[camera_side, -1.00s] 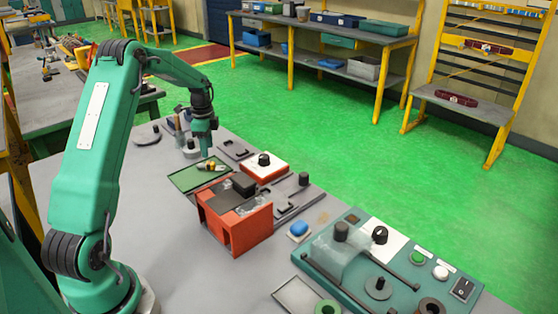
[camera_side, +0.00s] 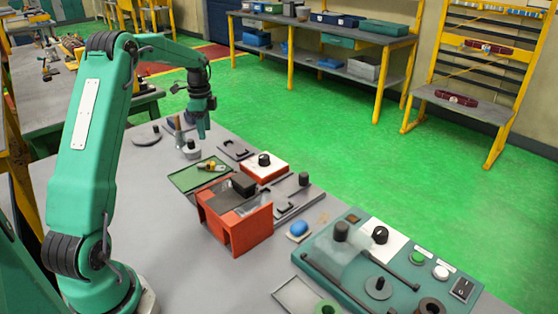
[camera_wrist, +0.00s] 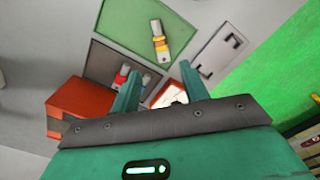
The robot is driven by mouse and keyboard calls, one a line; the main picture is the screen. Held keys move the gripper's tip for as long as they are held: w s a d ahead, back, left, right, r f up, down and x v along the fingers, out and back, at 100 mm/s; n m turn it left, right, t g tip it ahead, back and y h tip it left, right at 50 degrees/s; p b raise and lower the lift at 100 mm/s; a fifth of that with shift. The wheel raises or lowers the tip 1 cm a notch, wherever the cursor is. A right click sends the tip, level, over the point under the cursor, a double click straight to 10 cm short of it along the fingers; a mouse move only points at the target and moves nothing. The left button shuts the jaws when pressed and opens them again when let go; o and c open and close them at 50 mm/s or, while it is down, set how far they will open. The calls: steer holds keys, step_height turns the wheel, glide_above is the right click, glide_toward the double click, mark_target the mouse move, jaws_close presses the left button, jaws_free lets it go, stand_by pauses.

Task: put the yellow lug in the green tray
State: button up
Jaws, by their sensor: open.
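The yellow lug (camera_wrist: 159,41) lies inside the green tray (camera_wrist: 125,25) in the wrist view; it has a pale metal end and yellow bands. In the side view the yellow lug (camera_side: 210,166) is also on the green tray (camera_side: 186,180). My gripper (camera_wrist: 160,70) is open with nothing between its two fingers. In the side view my gripper (camera_side: 202,134) hangs above and behind the tray, apart from the lug.
A red box (camera_side: 238,232) stands right in front of the tray. A red-and-white block with a black knob (camera_side: 264,160) is to the right. Red and blue lugs (camera_wrist: 121,77) lie on a grey panel beside the tray. A teal fixture (camera_side: 340,265) is at the front right.

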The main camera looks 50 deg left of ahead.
steer(key=s+d+r+n+t, duration=0.1)
steer(key=s+d+r+n, duration=0.15)
steer(key=d+r, duration=0.55)
steer(key=s+d+r+n+t, duration=0.1)
steer(key=s+d+r+n, duration=0.2)
steer(key=d, duration=0.8)
steer(key=s+d+n+t, duration=0.3)
steer(key=s+d, duration=1)
steer(key=s, duration=0.2)
steer(key=shift+s+d+t, duration=0.15)
steer(key=shift+d+t, duration=0.15)
steer(key=shift+d, duration=0.1)
